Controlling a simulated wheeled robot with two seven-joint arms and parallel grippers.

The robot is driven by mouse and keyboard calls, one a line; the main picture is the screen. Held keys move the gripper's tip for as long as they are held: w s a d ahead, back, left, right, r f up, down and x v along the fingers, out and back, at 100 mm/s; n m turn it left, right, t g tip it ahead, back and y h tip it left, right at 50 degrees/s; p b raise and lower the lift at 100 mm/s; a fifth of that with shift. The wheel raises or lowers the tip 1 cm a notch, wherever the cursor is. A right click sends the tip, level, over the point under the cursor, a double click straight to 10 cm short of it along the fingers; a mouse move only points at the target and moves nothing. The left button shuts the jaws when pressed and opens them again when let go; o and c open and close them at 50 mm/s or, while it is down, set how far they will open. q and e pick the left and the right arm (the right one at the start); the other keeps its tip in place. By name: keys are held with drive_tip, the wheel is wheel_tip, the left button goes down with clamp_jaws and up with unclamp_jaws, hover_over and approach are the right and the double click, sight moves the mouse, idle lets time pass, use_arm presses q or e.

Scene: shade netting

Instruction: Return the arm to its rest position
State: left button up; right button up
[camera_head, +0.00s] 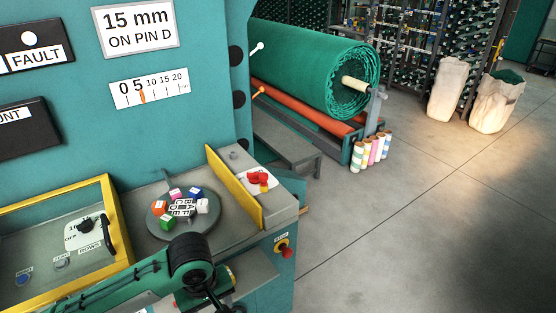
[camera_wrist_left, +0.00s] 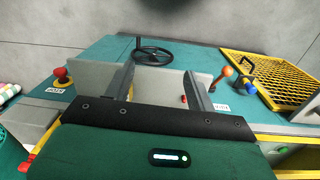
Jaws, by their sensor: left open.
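My left arm (camera_head: 110,287) comes in from the lower left in the head view, green with a black joint, in front of the machine's control ledge. Its gripper is not clear there. In the left wrist view my left gripper (camera_wrist_left: 162,88) is open, with its two grey fingers apart and nothing seen between them. A teal machine surface with a black handwheel (camera_wrist_left: 152,52) lies beyond the fingers. My right gripper is in neither view.
A round grey tray (camera_head: 175,228) with several coloured cubes is beside my arm. A yellow-framed panel (camera_head: 112,180) and a red stop button (camera_head: 287,252) are close by. In the wrist view, a yellow mesh guard (camera_wrist_left: 285,82) and an orange-knobbed lever (camera_wrist_left: 227,72) stand right.

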use_arm(q)
drive_tip(key=s+d+f+m+t+h, duration=0.1)
drive_tip(key=s+d+f+m+h, duration=0.2)
drive_tip(key=d+m, duration=0.15)
drive_tip(key=s+a+f+m+t+y, duration=0.25)
drive_tip(key=s+a+f+m, duration=0.2)
drive_tip(key=s+a, duration=0.75)
wheel_tip(320, 180, down, 33)
drive_tip(key=g, duration=0.2)
drive_tip(key=s+a+f, duration=0.2)
drive_tip(key=s+f, duration=0.7)
drive_tip(key=s+a+f+y, duration=0.1)
drive_tip(key=s+a+f, duration=0.1)
drive_tip(key=s+f, duration=0.7)
drive_tip(key=shift+a+n+g, duration=0.15)
drive_tip(key=shift+n+g, duration=0.15)
drive_tip(key=shift+g, duration=0.15)
